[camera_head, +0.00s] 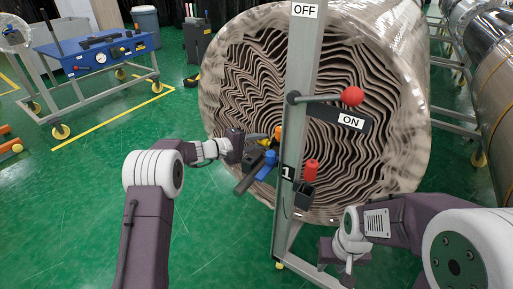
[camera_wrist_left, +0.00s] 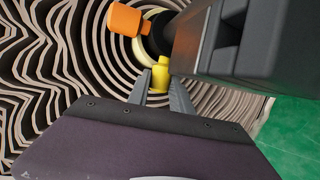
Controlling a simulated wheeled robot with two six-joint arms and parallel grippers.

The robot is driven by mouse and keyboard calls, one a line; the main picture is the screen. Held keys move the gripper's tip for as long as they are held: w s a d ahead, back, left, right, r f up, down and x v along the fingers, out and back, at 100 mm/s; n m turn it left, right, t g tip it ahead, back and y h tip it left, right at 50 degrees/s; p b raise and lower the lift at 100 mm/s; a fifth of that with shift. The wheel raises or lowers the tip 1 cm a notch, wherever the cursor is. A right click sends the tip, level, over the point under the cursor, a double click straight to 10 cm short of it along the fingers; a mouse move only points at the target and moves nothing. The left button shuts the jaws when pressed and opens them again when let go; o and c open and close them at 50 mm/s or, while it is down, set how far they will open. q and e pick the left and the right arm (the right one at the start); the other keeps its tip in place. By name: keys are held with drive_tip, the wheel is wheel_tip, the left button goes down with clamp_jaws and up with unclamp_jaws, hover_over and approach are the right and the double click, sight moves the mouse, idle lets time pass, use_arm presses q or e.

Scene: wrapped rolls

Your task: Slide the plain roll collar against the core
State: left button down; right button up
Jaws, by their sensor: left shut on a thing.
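The wrapped roll (camera_head: 225,85), with wavy layers and a clear wrap, faces me end-on in the head view. Its pale round core (camera_wrist_left: 150,15) shows partly in the left wrist view, behind a dark part. My left gripper (camera_wrist_left: 160,88) is shut on a yellow knob (camera_wrist_left: 161,70) in front of the roll's centre. In the head view this gripper (camera_head: 250,142) reaches in from the left. An orange knob (camera_wrist_left: 126,19) sits beside it. I cannot clearly pick out the collar. My right gripper (camera_head: 332,252) is low by the post, its fingers unclear.
A blue cart (camera_head: 95,57) is at left. Green floor is clear at lower left.

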use_arm(q)
drive_tip(key=c, duration=1.5)
unclamp_jaws()
drive_tip(key=shift+r, duration=0.2)
drive_tip(key=o, duration=0.4)
drive_tip(key=shift+w+d+f, duration=0.1)
drive_tip(key=shift+w+d, duration=0.05)
drive_tip(key=shift+c, duration=0.2)
drive_tip(key=p+v, duration=0.1)
drive_tip(key=v, duration=0.8)
